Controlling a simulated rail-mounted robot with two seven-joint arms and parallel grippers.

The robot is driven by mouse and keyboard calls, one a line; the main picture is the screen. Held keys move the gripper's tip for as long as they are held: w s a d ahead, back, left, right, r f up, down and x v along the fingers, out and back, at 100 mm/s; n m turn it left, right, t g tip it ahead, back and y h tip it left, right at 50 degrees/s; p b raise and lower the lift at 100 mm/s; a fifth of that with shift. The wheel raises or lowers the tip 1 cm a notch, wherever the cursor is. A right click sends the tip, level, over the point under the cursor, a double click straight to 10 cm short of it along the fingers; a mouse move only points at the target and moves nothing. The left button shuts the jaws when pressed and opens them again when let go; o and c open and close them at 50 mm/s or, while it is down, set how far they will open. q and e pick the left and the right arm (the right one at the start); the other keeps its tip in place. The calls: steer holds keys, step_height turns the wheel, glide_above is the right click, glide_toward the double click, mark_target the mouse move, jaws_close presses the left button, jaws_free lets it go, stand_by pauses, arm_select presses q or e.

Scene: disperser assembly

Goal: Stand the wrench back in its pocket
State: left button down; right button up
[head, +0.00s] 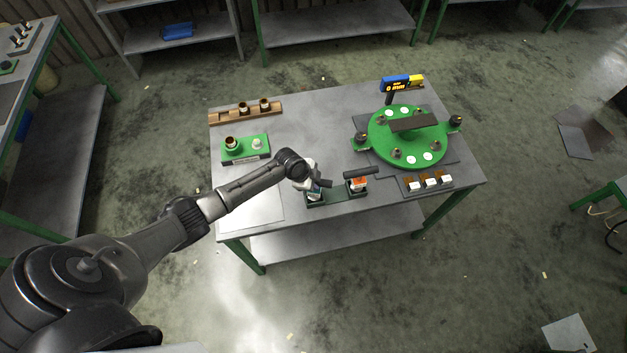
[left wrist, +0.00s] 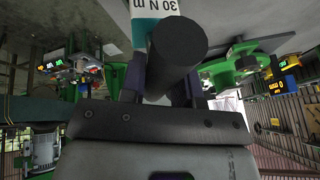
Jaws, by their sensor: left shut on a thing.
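My left gripper (head: 313,186) is shut on a wrench with a teal-and-white band (head: 314,195), at the left end of the dark green wrench holder (head: 338,196). In the left wrist view the wrench's black round handle (left wrist: 176,55) lies between the fingers, with a "30 N m" label above it. The wrench's lower end is at or over the left pocket; I cannot tell how deep it sits. A second wrench, with an orange-and-white band (head: 358,184) and a black handle, stands at the holder's right end. My right gripper is not in view.
A green round fixture (head: 408,150) stands at the right of the table (head: 310,115), with a display (head: 402,82) behind it. A small parts tray (head: 427,184) is right of the holder. A green block (head: 245,150) and wooden rack (head: 225,117) are at the left.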

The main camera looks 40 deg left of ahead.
arm_select(q)
steer(key=shift+w, duration=0.1)
steer(key=c, duration=1.3)
jaws_free()
steer(key=shift+f, duration=0.15)
steer(key=o, duration=0.5)
steer(key=shift+c, duration=0.2)
